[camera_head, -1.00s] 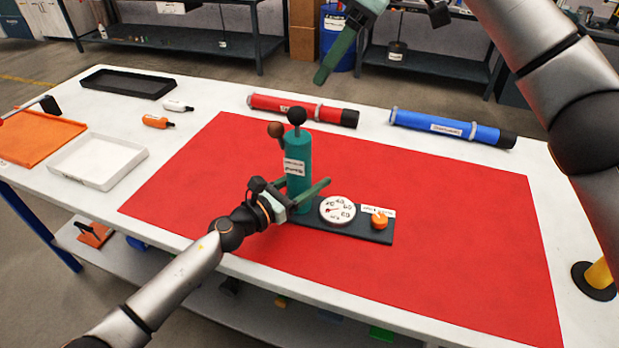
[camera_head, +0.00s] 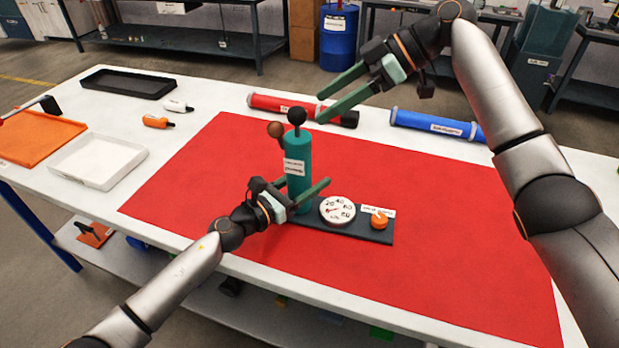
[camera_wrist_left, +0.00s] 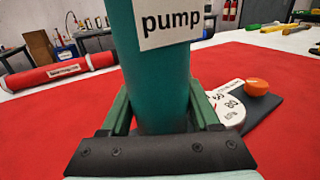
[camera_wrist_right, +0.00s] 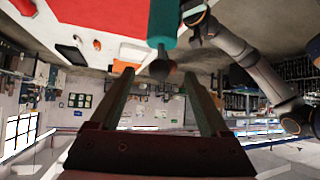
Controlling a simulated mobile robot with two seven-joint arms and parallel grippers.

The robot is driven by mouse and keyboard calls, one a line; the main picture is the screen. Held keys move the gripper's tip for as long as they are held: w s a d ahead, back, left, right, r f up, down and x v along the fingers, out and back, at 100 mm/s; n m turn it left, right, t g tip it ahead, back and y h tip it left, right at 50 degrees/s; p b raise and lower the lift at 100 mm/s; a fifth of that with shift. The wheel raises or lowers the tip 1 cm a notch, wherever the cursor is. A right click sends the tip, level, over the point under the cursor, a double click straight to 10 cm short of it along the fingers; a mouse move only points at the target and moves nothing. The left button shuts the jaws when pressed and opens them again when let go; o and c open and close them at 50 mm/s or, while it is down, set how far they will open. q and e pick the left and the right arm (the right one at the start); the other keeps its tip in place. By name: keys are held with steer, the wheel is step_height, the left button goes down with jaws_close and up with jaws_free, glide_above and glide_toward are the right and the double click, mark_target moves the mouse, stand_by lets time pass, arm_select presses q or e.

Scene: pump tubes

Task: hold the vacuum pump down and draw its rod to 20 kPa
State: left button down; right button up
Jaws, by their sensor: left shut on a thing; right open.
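The green vacuum pump (camera_head: 298,160) stands upright on a dark base (camera_head: 362,227) on the red mat. Its rod ends in a black ball knob (camera_head: 297,116) just above the cylinder top. A brown knob (camera_head: 275,129) sits beside it. My left gripper (camera_head: 307,188) is shut around the lower cylinder; the left wrist view shows the pump (camera_wrist_left: 160,90) between its fingers. The round gauge (camera_head: 337,210) and an orange knob (camera_head: 379,219) are on the base. My right gripper (camera_head: 333,98) is open and empty, up and right of the knob, which its wrist view shows (camera_wrist_right: 161,68) beyond the fingertips.
A red tube (camera_head: 270,103) and a blue tube (camera_head: 437,124) lie along the far table edge. A black tray (camera_head: 128,84), a white tray (camera_head: 97,162) and an orange tray (camera_head: 40,140) are at the left. The mat's right part is clear.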

mark_target(297, 123)
steer(key=x, duration=0.7)
steer(key=shift+a+f, duration=0.15)
steer(key=shift+a, duration=0.05)
jaws_close()
stand_by(0.5)
